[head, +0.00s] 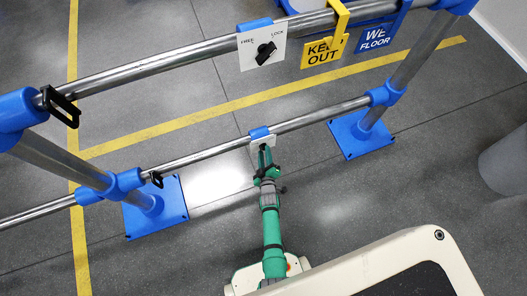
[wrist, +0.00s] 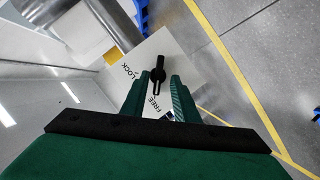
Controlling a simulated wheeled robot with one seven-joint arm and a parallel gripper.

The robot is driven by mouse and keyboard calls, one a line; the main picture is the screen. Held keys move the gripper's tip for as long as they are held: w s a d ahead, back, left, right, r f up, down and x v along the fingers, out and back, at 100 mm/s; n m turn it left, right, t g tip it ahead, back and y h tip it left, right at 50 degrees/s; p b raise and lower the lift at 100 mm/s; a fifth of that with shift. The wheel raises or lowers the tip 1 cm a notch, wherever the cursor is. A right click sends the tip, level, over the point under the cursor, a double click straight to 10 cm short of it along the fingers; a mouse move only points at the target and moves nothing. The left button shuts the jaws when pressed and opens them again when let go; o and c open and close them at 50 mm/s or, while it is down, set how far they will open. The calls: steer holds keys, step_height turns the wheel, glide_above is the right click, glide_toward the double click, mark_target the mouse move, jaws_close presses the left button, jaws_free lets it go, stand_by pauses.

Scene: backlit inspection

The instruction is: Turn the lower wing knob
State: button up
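The lower wing knob (wrist: 158,74) is black and sits on a white plate (wrist: 190,68) marked FREE and LOCK. In the wrist view its lower end lies near the FREE label. In the head view the lower plate (head: 257,143) hangs on the lower rail under a blue clip, and my arm hides most of its knob. My green gripper (head: 264,153) is at that plate. In the wrist view my gripper (wrist: 160,80) is open, with a finger on each side of the knob and a visible gap to it. Contact cannot be told.
An upper wing knob (head: 265,53) sits on a similar plate on the upper rail (head: 160,67). A yellow KEEP OUT sign (head: 323,52) and a blue sign (head: 375,39) hang to its right. Blue post feet (head: 361,137) stand on the floor. A grey cylinder (head: 505,160) is at right.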

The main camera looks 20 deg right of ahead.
steer(key=shift+w+d+f, duration=0.2)
steer(key=shift+w+d, duration=0.35)
steer(key=shift+a, duration=0.1)
jaws_close()
